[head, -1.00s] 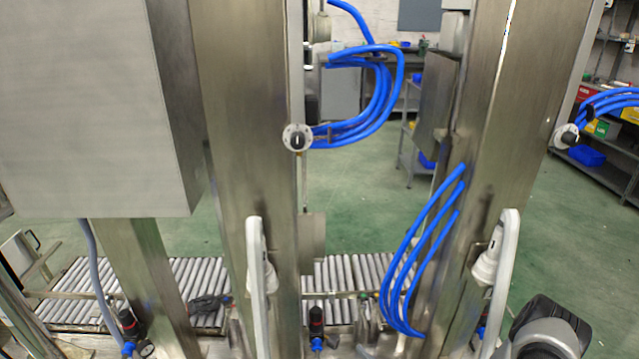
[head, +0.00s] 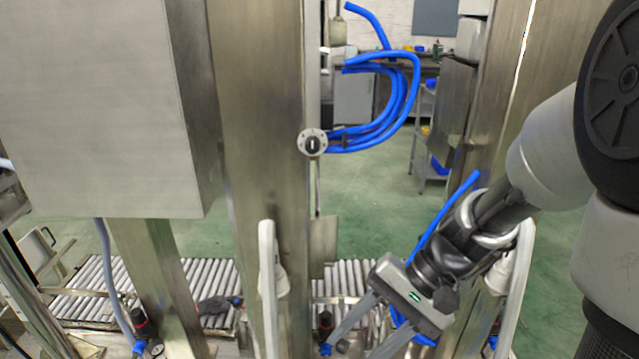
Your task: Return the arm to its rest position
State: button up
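My arm (head: 545,150) reaches in from the right side of the head view, bent down and to the left. The tip of the nearer finger is at the bottom edge of the picture. I see nothing held between the fingers.
Steel posts (head: 258,130) with white handles (head: 268,285) stand close by. A round dial (head: 312,142) sits on the middle post. Blue hoses (head: 400,100) loop beside it. A grey cabinet (head: 90,110) is at left. Roller conveyors (head: 90,285) run behind the posts.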

jog(key=s+d+r+n+t+h, duration=0.3)
jog(key=d+r+t+h, duration=0.4)
jog(key=r, duration=0.6)
jog(key=shift+d+n, duration=0.5)
jog(key=shift+n, duration=0.4)
jog(key=shift+s, duration=0.1)
